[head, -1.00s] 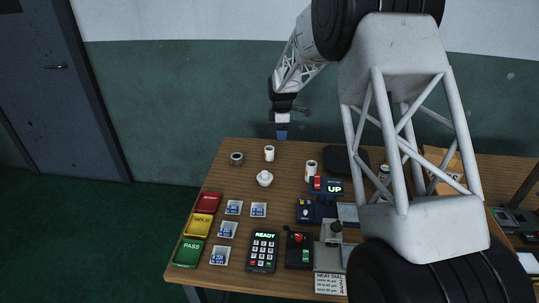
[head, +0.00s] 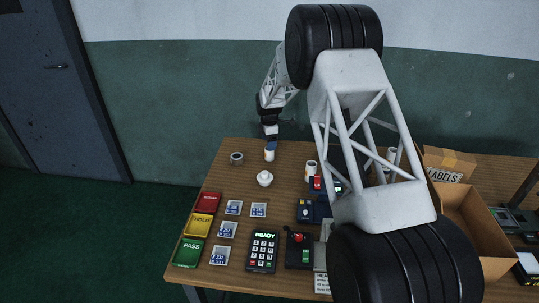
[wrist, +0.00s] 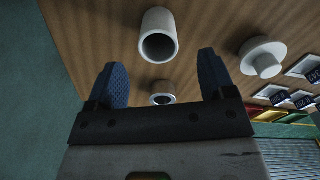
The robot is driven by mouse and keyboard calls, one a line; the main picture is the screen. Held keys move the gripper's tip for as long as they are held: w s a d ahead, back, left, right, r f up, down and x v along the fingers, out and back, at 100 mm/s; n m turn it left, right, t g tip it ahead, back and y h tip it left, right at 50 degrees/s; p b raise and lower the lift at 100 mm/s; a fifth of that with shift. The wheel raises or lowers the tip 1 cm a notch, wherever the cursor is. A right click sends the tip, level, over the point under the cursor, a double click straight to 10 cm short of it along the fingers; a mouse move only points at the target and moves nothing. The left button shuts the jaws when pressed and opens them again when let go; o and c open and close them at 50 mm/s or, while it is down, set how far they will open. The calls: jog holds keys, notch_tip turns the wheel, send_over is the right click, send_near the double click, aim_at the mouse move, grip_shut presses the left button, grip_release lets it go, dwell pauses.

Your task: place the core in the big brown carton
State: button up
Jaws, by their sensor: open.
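A white hollow tube (head: 269,155), which looks like the core, stands upright near the back left of the wooden table. In the wrist view the tube (wrist: 158,35) shows its open end, just beyond the fingertips. My gripper (head: 270,138) points down just above the tube, and its fingers hide part of the view there. Its two blue fingers (wrist: 163,75) are spread wide and hold nothing. The big brown carton (head: 490,222) is open-topped at the table's right; my arm hides its left part.
A short dark-holed ring (head: 237,158) stands left of the tube, and a white flanged piece (head: 264,179) stands in front. A LABELS box (head: 448,160) is behind the carton. Coloured trays (head: 199,226), a keypad (head: 263,252) and devices fill the front.

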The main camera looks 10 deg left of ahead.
aim_at(270, 154)
jog(key=shift+f, duration=1.2)
jog(key=shift+w+d+f, duration=0.1)
jog(key=shift+f, duration=2.5)
jog(key=c, duration=1.1)
jog(key=shift+o, duration=0.2)
jog(key=shift+r, duration=0.1)
notch_tip(270, 154, up, 10)
